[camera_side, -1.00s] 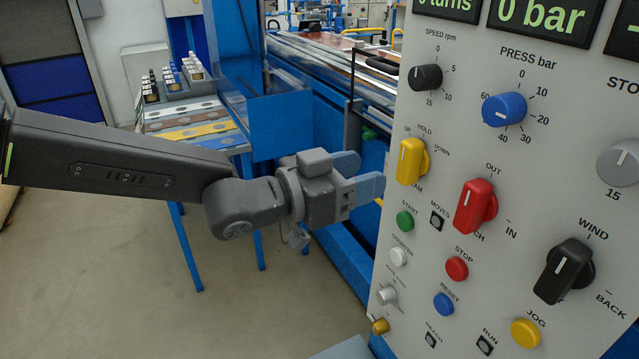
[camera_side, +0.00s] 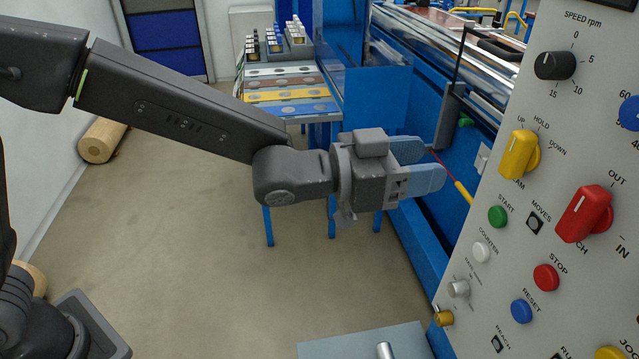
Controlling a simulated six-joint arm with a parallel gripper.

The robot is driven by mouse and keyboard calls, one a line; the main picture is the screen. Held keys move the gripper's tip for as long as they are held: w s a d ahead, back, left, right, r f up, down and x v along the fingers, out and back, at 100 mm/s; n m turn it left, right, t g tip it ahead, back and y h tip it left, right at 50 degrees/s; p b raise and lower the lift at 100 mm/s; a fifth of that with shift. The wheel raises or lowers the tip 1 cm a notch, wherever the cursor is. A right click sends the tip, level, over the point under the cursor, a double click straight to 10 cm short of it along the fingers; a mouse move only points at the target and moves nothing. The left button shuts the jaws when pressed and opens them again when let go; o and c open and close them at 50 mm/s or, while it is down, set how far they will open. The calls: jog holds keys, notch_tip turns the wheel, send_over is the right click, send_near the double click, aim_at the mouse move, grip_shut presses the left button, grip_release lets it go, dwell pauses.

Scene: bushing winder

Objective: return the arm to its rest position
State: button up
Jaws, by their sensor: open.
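My gripper (camera_side: 428,166) is in the middle of the side view, at the end of my outstretched arm. Its two blue-grey fingers stand apart, and nothing shows between them. It points right, toward the control panel (camera_side: 530,215), and appears clear of the panel's knobs. The yellow HOLD knob (camera_side: 520,157) is the nearest large knob to the right of the fingers. The red knob (camera_side: 583,214) lies farther right and lower.
A blue-legged table (camera_side: 268,222) with coloured strips stands behind my arm. The blue machine frame (camera_side: 415,235) runs behind the gripper. A grey plate (camera_side: 340,345) with a metal pin is at the bottom. Wooden rolls (camera_side: 102,140) lie left. The middle floor is bare.

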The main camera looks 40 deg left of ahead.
jog(key=s+a+r+n+y, duration=0.1)
jog(key=s+a+n+y, duration=0.3)
jog(key=a, duration=0.6)
jog(key=a+n+y, duration=0.1)
jog(key=a+y, duration=0.5)
jog(key=a, duration=0.4)
jog(key=s+a+f+n+g+y, duration=0.1)
jog(key=s+a+f+g, duration=0.1)
jog(key=s, duration=0.4)
jog(key=s+a+f+n+g+y, duration=0.1)
jog(key=s+a+g, duration=0.1)
jog(key=s+a, duration=0.3)
jog(key=s+a+f+n+g, duration=0.2)
jog(key=s+a+g, duration=0.1)
jog(key=s, duration=0.4)
jog(key=shift+s+a+f+y, duration=0.3)
jog(key=shift+s+a+y, duration=0.1)
jog(key=shift+a, duration=0.15)
jog(key=shift+w, duration=0.1)
